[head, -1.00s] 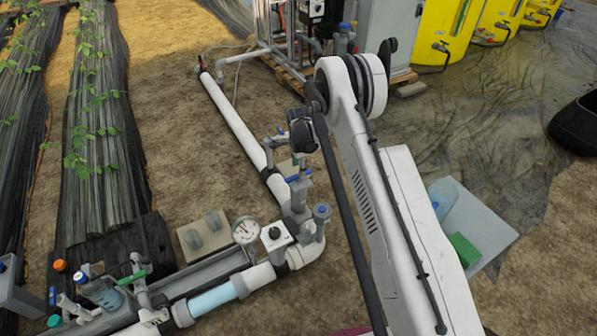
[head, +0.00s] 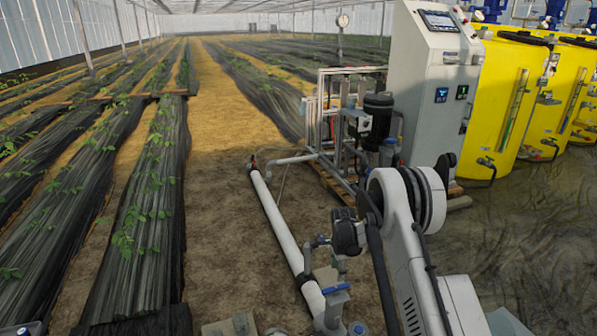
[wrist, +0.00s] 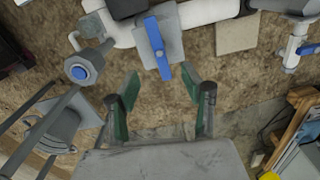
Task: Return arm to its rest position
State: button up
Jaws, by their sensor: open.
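My gripper (wrist: 163,100) shows in the wrist view with its two green-padded fingers apart and nothing between them. Beyond the fingertips is a grey valve with a blue handle (wrist: 162,58) on the white pipe; I cannot tell how far away it is. In the head view my arm is raised and bent at the lower right, and the gripper itself is hard to make out there, mostly behind the arm. The white pipe (head: 277,222) runs along the ground to the left of the arm.
The control cabinet (head: 437,90) and skid frame (head: 322,125) stand beyond the arm. Yellow tanks (head: 505,95) are at the right. Black-covered plant rows (head: 150,210) lie at the left, with bare soil between. A second blue-handled valve (wrist: 303,50) is at the wrist view's right.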

jog(key=s+r+n+t, duration=0.1)
jog(key=s+r+n, duration=0.35)
jog(key=r, duration=1.05)
jog(key=s+r+n+t, duration=0.2)
jog(key=s+r, duration=0.5)
jog(key=r, duration=0.9)
jog(key=s+r+n+t, duration=0.1)
jog(key=s+r+n, duration=0.1)
jog(key=s+r, duration=0.65)
jog(key=s+n+t, duration=0.3)
jog(key=s+n, duration=0.5)
jog(key=s, duration=1.7)
notch_tip(320, 180, up, 16)
jog(key=p, duration=1.5)
jog(key=shift+w+f, duration=0.2)
jog(key=shift+w, duration=0.1)
jog(key=shift+m, duration=0.25)
